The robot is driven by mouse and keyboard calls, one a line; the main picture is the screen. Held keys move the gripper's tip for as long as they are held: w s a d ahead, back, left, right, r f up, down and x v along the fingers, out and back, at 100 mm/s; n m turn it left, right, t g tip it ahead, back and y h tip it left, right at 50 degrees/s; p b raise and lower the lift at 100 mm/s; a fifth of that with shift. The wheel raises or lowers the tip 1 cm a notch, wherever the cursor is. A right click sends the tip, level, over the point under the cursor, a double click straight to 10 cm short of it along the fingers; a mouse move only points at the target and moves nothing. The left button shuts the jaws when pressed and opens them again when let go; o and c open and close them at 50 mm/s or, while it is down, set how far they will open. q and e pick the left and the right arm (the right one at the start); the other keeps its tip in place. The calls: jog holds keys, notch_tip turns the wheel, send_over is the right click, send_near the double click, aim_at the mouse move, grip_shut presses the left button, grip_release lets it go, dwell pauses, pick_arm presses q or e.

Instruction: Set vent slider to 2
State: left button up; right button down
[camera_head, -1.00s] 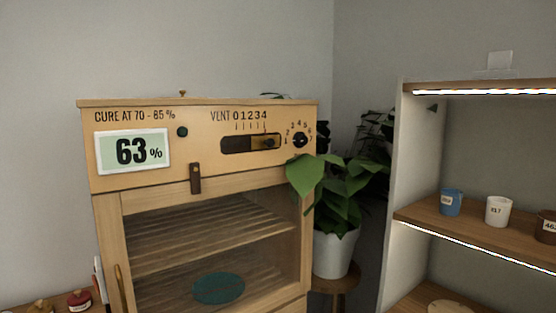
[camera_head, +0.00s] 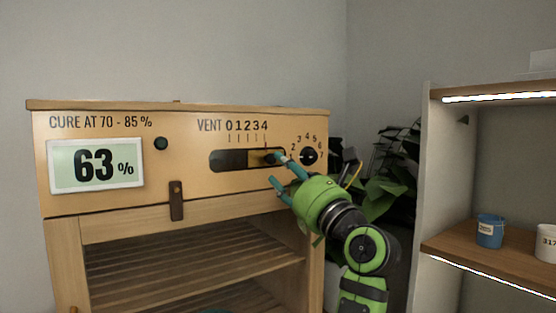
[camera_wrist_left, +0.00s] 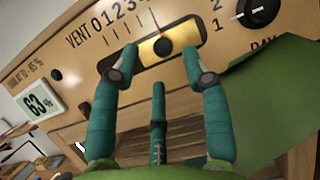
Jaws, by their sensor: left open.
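The vent slider (camera_head: 256,158) is a brass plate with a dark round knob, in a dark slot on the cabinet's front panel. It sits at the slot's right end, with its knob about under the 4 of the VENT 0–4 scale (camera_head: 247,125). My left gripper (camera_head: 273,170), green with teal fingers, is open at the slider. In the left wrist view, two fingertips stand to the left and right of the knob (camera_wrist_left: 162,47), with a third finger below. I cannot tell whether they touch it. My right gripper is not in view.
A dial (camera_head: 309,156) sits just right of the slot. A display (camera_head: 95,166) reads 63%, and a dark button (camera_head: 161,143) is beside it. A wooden latch (camera_head: 176,200) hangs below. A plant (camera_head: 385,200) and a shelf (camera_head: 480,240) with cups stand at right.

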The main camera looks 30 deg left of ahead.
aim_at(272, 159)
pick_arm(q)
jog(key=p+x, duration=0.1)
jog(key=x, duration=0.3)
jog(key=shift+w+a, duration=0.1)
jog(key=shift+w, duration=0.05)
jog(key=shift+f, duration=0.1)
grip_shut()
